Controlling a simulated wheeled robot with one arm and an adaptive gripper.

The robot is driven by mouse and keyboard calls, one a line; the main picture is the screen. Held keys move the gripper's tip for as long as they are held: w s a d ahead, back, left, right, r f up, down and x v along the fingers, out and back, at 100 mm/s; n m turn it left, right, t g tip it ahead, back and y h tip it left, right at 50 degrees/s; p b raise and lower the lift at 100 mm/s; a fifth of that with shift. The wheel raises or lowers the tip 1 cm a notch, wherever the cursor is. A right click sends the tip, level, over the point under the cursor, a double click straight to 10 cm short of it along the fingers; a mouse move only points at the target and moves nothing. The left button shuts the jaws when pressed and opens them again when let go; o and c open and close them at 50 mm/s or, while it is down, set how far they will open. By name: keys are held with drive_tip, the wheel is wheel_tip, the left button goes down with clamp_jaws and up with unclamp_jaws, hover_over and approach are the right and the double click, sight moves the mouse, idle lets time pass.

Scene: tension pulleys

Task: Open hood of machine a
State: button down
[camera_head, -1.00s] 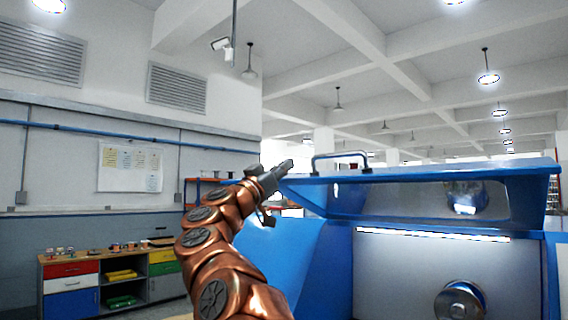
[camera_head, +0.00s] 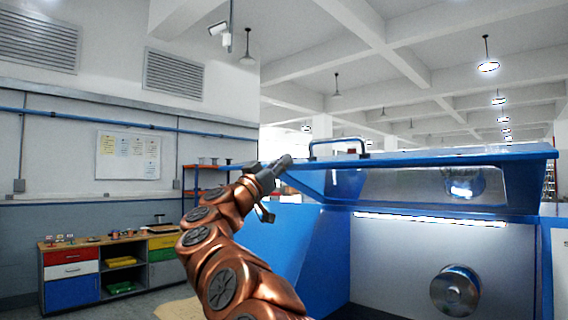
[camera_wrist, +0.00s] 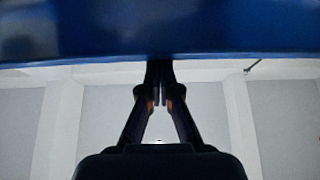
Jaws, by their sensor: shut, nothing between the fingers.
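The blue hood (camera_head: 430,157) of the machine is raised, with its panel close to level above the machine's opening. A curved handle (camera_head: 338,142) stands on its top, and a clear window (camera_head: 420,187) shows below it. My gripper (camera_head: 287,160) is at the hood's left edge in the head view, with its fingers together and nothing seen between them. In the wrist view the closed fingers (camera_wrist: 159,68) reach up to the lower edge of the blue hood (camera_wrist: 160,30). Whether they touch it I cannot tell.
The blue machine body (camera_head: 282,240) stands below the hood, with a lit strip (camera_head: 430,222) and a round metal pulley (camera_head: 455,290) inside. A workbench with coloured drawers (camera_head: 72,270) stands by the left wall. Floor shows between bench and machine.

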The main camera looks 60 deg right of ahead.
wheel_tip(320, 180, down, 11)
drive_tip(key=a+h+b, duration=0.1)
drive_tip(key=h+b, duration=0.1)
drive_tip(key=b, duration=0.6)
drive_tip(key=shift+w+a+b, duration=0.2)
drive_tip(key=shift+a+b, duration=0.05)
drive_tip(key=shift+b, duration=0.05)
drive_tip(key=shift+r, duration=0.15)
wheel_tip(320, 180, up, 4)
drive_tip(key=a+p, duration=0.2)
drive_tip(key=p, duration=0.2)
drive_tip(key=b+v, duration=0.2)
drive_tip(key=v, duration=0.7)
drive_tip(key=shift+w+f+b, duration=0.3)
drive_tip(key=shift+f, duration=0.15)
drive_tip(key=shift+a, duration=0.1)
